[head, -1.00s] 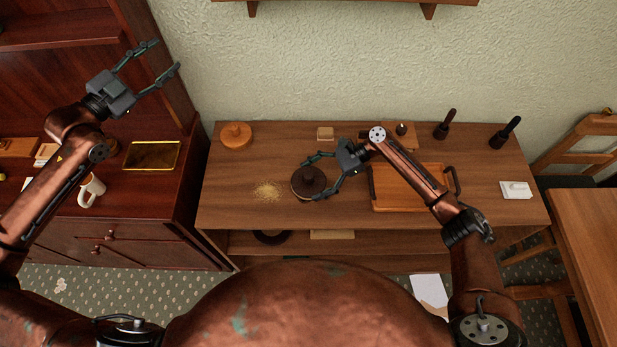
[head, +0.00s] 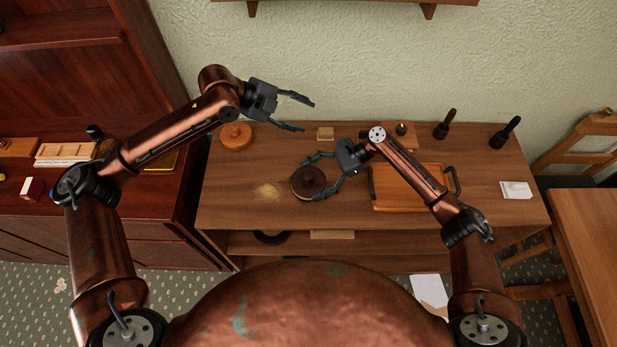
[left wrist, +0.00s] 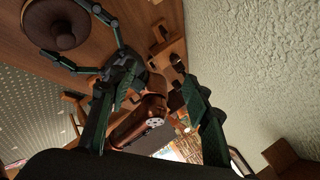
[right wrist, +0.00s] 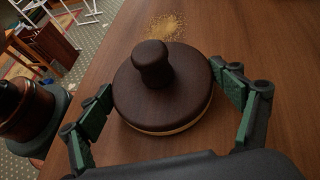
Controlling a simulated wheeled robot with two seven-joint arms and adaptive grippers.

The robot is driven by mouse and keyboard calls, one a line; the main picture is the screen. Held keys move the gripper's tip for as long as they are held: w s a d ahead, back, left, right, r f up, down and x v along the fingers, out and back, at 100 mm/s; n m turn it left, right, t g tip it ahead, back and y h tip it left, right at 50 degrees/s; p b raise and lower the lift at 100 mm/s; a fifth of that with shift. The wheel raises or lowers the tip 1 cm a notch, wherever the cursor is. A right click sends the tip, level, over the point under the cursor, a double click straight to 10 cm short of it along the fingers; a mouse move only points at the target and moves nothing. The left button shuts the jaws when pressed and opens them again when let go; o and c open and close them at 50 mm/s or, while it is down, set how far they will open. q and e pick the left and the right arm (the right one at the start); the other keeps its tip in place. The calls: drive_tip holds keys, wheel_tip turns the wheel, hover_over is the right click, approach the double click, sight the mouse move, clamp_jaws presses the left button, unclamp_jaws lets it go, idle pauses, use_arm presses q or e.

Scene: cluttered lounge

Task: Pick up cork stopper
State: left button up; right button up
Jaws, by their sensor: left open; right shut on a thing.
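No thing is clearly recognisable as a cork stopper. A small tan block (head: 325,133) stands at the back of the wooden table, and a round orange-tan piece with a knob (head: 235,136) is left of it. My left gripper (head: 306,116) is open and empty, above the table's back edge near the tan block. My right gripper (head: 313,180) is shut on a dark brown round lid with a knob (head: 300,183). In the right wrist view its fingers flank the lid (right wrist: 160,95), which has a pale lower rim. The lid also shows in the left wrist view (left wrist: 65,22).
Pale crumbs (head: 268,191) lie left of the lid. An orange tray (head: 405,200) sits under my right arm. Two dark upright objects (head: 443,131) (head: 505,133) and a white item (head: 516,190) are at the right. The wall (head: 370,70) rises close behind the table.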

use_arm(q)
drive_tip(key=s+d+f+m+g+y, duration=0.2)
drive_tip(key=s+d+f+m+y, duration=0.1)
drive_tip(key=s+d+f, duration=0.15)
drive_tip(key=m+g+y, duration=0.1)
drive_tip(key=m+y, duration=0.3)
drive_tip(key=y, duration=0.2)
hover_over(309, 175)
wheel_tip(309, 175, down, 3)
wheel_tip(309, 175, down, 11)
drive_tip(key=c, duration=1)
